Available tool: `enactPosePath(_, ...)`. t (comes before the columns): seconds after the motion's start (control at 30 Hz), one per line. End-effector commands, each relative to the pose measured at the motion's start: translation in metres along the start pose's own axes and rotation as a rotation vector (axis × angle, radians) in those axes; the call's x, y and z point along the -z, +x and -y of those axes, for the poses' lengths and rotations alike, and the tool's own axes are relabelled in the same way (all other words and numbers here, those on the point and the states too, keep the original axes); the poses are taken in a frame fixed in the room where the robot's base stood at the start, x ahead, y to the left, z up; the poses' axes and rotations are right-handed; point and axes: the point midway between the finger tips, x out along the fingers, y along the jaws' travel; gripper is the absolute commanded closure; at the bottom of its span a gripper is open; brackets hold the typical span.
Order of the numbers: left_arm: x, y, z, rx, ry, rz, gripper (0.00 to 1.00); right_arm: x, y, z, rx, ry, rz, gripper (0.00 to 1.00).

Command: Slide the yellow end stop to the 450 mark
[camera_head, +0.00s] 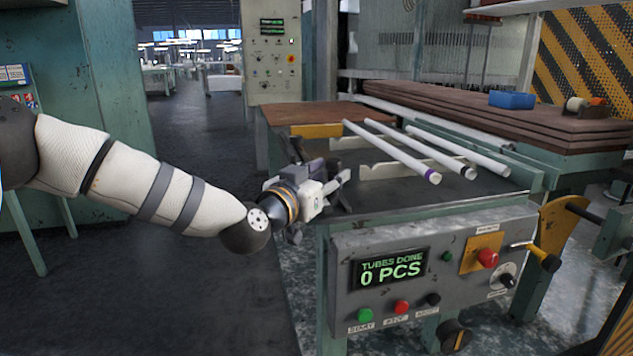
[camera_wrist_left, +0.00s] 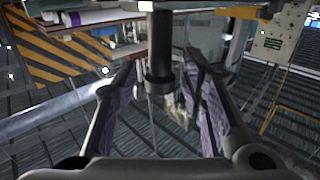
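A yellow block (camera_head: 316,130), which looks like the end stop, sits at the back left of the dark bench top (camera_head: 420,200) in the head view. No 450 mark or scale can be read. My left gripper (camera_head: 340,190) is at the left edge of the bench, nearer the front than the yellow block and apart from it. In the left wrist view my left gripper (camera_wrist_left: 162,88) has its purple-padded fingers spread. A dark post with a collar (camera_wrist_left: 159,62) shows between them; I cannot tell its distance. My right gripper is in neither view.
Several white tubes (camera_head: 395,152) lie across notched supports on the bench. The control panel (camera_head: 440,270) at the bench front has buttons and a display reading 0 PCS. A blue box (camera_head: 512,100) stands on brown boards behind.

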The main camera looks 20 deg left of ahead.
Motion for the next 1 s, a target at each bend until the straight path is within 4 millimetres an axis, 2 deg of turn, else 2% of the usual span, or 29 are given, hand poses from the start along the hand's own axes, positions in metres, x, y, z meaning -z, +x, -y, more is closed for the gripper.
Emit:
enactPosePath(0.1,0.001,-0.034,0.0,0.0,-0.004,-0.001,0.62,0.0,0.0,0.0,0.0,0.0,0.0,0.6)
enactPosePath(0.2,0.001,-0.06,0.0,-0.002,-0.002,-0.001,0.62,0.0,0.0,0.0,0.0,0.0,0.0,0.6)
enactPosePath(0.33,0.0,-0.083,0.001,0.001,-0.002,0.0,0.62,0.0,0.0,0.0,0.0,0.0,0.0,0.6)
enactPosePath(0.5,0.0,-0.093,0.0,0.0,0.0,0.0,0.62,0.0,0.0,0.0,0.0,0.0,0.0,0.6)
enactPosePath(0.87,-0.001,-0.093,0.0,0.0,0.0,0.001,0.62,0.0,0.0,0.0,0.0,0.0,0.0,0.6)
enactPosePath(0.93,-0.011,-0.095,-0.004,-0.009,-0.005,0.028,0.62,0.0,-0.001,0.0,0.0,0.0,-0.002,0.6)
enactPosePath(0.97,-0.021,-0.096,-0.008,-0.018,-0.012,0.057,0.62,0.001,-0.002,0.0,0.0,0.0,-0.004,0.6)
enactPosePath(1.0,-0.042,-0.101,-0.015,-0.034,-0.023,0.113,0.62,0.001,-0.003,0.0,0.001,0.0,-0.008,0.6)
